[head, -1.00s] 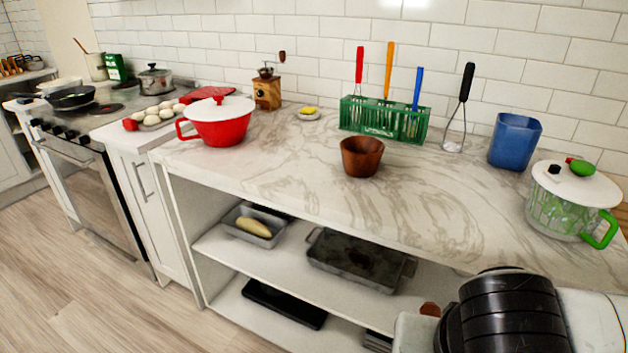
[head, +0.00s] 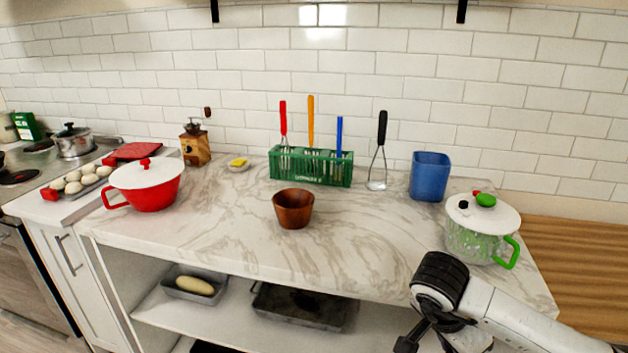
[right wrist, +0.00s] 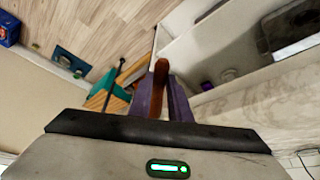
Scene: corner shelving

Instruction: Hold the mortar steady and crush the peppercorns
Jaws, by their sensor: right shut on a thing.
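The mortar, a brown wooden bowl (head: 293,210), stands upright on the marble counter in the head view. Its inside is dark, and I cannot make out peppercorns in it. In the right wrist view my right gripper (right wrist: 164,98) is shut on a reddish-brown wooden rod, which looks like the pestle (right wrist: 160,74). In the head view my right arm comes in at the lower right, in front of the counter and apart from the mortar; the pestle does not show there. My left gripper is in no view.
A red pot (head: 147,186) is at left, a lidded green-handled pot (head: 480,230) at right. The counter around the mortar is clear.

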